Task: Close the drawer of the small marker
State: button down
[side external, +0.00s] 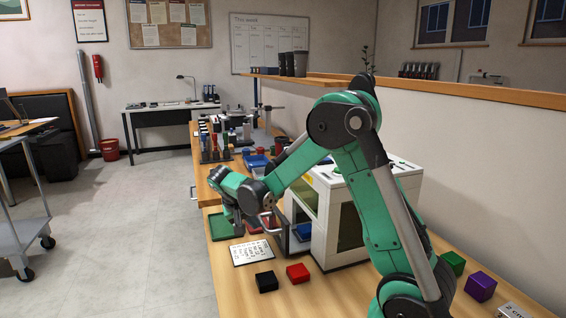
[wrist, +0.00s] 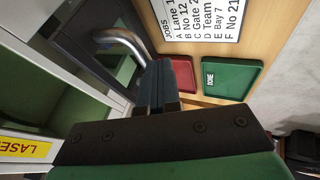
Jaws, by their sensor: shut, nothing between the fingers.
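The small marker (side external: 385,185) is a white box with tinted green windows on the bench, right of my gripper. Its dark drawer (side external: 291,238) stands out from the front, with a curved silver handle (side external: 268,216). A blue piece (side external: 304,231) shows at the drawer, partly hidden. In the wrist view the drawer's dark front (wrist: 90,28) and the handle (wrist: 127,42) are close beside my fingertips; I cannot tell whether they touch. My gripper (wrist: 158,78) is shut and empty. In the side view my gripper (side external: 235,209) is in front of the drawer, its fingertips hard to make out.
A red tray (wrist: 183,76) and a green tray marked DONE (wrist: 228,78) lie on the bench near my gripper. A job sheet (side external: 251,252), a black block (side external: 266,282) and a red block (side external: 298,273) lie toward the camera. Tools crowd the bench behind.

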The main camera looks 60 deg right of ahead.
aim_at(279, 215)
jog(key=shift+s+d, duration=2.2)
jog(key=shift+s, duration=0.05)
jog(key=w+a, duration=0.1)
jog(key=w+a+r, duration=0.1)
jog(key=w+a, duration=0.1)
jog(key=shift+w+a, duration=0.2)
jog(key=shift+a, duration=0.05)
jog(key=v, duration=0.9)
jog(key=s+a+f+n+t+y, duration=0.1)
jog(key=s+a+n+t+y, duration=0.2)
jog(key=a, duration=0.4)
jog(key=s+a+n+t+y, duration=0.3)
jog(key=a+n, duration=0.3)
jog(key=a, duration=0.2)
jog(key=shift+a+f+n+t+y, duration=0.3)
jog(key=shift+f+n+t, duration=0.1)
jog(key=shift+t, duration=0.5)
jog(key=shift+s+d, duration=0.1)
